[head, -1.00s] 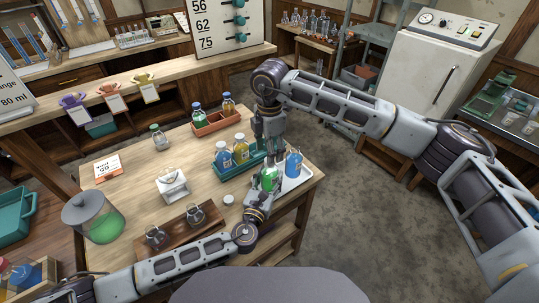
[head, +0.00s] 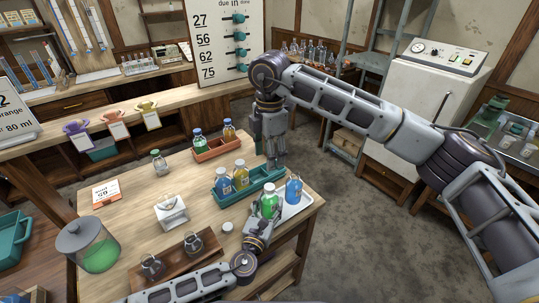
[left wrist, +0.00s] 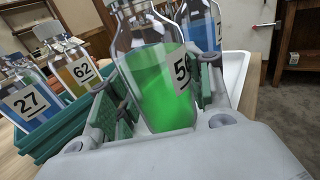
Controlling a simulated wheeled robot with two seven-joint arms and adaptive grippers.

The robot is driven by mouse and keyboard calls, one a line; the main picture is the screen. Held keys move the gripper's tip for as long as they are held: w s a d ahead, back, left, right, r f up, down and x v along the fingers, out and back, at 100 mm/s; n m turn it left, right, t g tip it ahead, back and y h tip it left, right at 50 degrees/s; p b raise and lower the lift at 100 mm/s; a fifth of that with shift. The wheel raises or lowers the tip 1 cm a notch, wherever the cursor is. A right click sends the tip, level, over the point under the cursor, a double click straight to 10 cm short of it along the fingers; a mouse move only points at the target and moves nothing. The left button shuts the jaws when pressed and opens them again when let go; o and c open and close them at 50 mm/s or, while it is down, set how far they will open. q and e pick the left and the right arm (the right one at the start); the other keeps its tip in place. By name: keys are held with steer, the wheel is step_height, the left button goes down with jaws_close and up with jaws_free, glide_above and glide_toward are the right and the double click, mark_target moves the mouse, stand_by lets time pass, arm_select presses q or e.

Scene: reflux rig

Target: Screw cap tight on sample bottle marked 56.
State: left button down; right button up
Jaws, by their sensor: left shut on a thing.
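The green sample bottle (head: 270,205) stands upright by the white tray at the table's right front corner. In the left wrist view its label (left wrist: 182,73) shows a 5, with the rest hidden by a finger. My left gripper (head: 262,226) is shut on this bottle; its green finger pads show on both sides of the bottle (left wrist: 160,90). The bottle's mouth is cut off in the wrist view, and I cannot tell whether a cap sits on it. A small white round piece, like a cap (head: 228,227), lies on the table. My right gripper (head: 276,164) hangs above and behind the bottle, by the teal rack.
A blue bottle (head: 293,190) stands on the white tray (head: 301,207). The teal rack (head: 258,183) holds bottles marked 27 (left wrist: 27,102) and 62 (left wrist: 82,72). A wooden tray (head: 170,277) with small glass vessels and a white stand (head: 171,212) are to the left.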

arm_select(q)
steer(key=c, duration=0.5)
jaws_free()
steer(key=shift+c, duration=0.2)
steer(key=shift+v, duration=5.9)
steer(key=shift+s, duration=0.1)
